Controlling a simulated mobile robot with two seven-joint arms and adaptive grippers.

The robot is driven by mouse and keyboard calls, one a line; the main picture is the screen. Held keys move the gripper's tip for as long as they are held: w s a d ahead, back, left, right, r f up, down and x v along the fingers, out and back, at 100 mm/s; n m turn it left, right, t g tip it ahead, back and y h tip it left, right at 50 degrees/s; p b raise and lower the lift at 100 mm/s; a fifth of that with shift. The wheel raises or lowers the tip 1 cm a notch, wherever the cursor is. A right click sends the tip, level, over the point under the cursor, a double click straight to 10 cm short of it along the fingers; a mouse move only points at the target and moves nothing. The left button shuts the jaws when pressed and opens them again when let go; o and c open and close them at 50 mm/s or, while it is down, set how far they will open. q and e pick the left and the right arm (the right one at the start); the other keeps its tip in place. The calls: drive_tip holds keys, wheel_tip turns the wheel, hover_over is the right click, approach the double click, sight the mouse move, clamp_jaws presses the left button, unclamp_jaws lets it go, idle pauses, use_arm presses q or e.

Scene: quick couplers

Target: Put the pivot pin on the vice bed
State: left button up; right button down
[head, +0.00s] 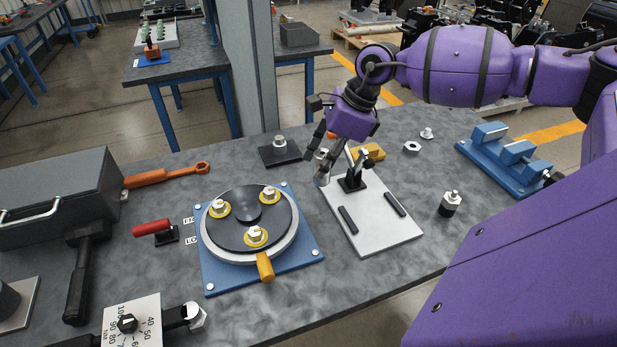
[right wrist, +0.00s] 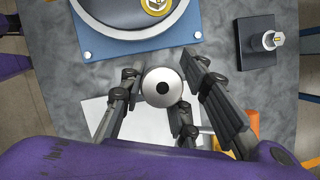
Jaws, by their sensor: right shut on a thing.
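My right gripper (head: 334,164) is shut on a silver round pin, the pivot pin (head: 322,177), above the back left part of the white plate. My left gripper is not in view.
The white plate (head: 378,235) carries black strips and a black post. A blue-based round fixture (head: 312,255) stands left of it. A black block (head: 279,155) sits behind.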

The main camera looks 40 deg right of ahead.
drive_tip(key=w+f, duration=0.2)
drive_tip(key=w+d+f, duration=0.1)
drive_tip(key=w+f, duration=0.3)
drive_tip(key=shift+w+d+f, duration=0.2)
drive_tip(key=shift+w+d, duration=0.05)
drive_tip(key=shift+f, duration=1.4)
drive_tip(key=shift+f, duration=0.2)
drive_tip(key=c, duration=1.7)
unclamp_jaws()
drive_tip(key=shift+s+f, duration=0.1)
drive_tip(key=o, duration=0.4)
drive_tip(key=shift+c, duration=0.2)
